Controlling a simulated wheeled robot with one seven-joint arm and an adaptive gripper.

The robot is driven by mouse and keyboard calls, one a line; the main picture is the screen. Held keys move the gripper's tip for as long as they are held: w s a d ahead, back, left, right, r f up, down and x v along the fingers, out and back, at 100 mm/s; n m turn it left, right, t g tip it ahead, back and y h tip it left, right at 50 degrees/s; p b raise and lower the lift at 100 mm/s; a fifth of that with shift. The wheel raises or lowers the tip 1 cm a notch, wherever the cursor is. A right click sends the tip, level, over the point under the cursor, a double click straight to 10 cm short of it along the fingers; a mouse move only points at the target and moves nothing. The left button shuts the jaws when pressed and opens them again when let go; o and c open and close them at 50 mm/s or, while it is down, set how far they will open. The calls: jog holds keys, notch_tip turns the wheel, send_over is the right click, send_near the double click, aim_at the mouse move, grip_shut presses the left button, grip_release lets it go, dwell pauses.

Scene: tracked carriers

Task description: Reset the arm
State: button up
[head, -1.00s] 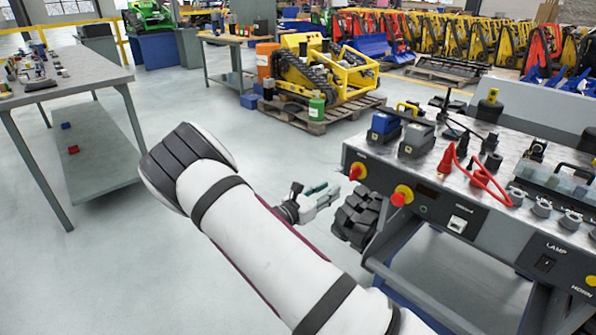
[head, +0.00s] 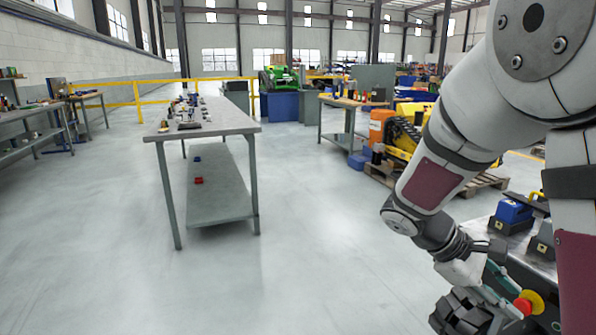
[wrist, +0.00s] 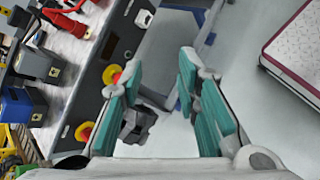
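My arm is folded on the right side of the head view, its upper links rising out of the top of the picture. My gripper (head: 514,290) hangs low at the lower right, in front of the test console (head: 566,292). In the wrist view my gripper (wrist: 152,78) shows two teal-padded fingers, spread apart with nothing between the pads. The console (wrist: 92,108) lies to the left of the fingers there. Part of the console is hidden behind my arm in the head view.
A red-and-yellow button (head: 529,302) on the console is close to my gripper. A blue device (head: 514,212) stands on the console top. A grey workbench (head: 215,123) stands left of centre. The floor (head: 315,240) between bench and console is clear.

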jog(key=s+a+r+m+t+y, duration=0.25)
jog(key=s+a+m+y, duration=0.2)
jog(key=s+a, duration=0.55)
jog(key=s+a+r+m+t+y, duration=0.1)
jog(key=s+a+r+m+y, duration=0.35)
jog(key=s, duration=0.95)
notch_tip(320, 180, up, 21)
jog(key=a+n+t+y+p, duration=0.1)
jog(key=a+t+p, duration=0.1)
jog(key=p, duration=1.8)
jog(key=shift+n+t, duration=0.3)
jog(key=shift+t, duration=0.45)
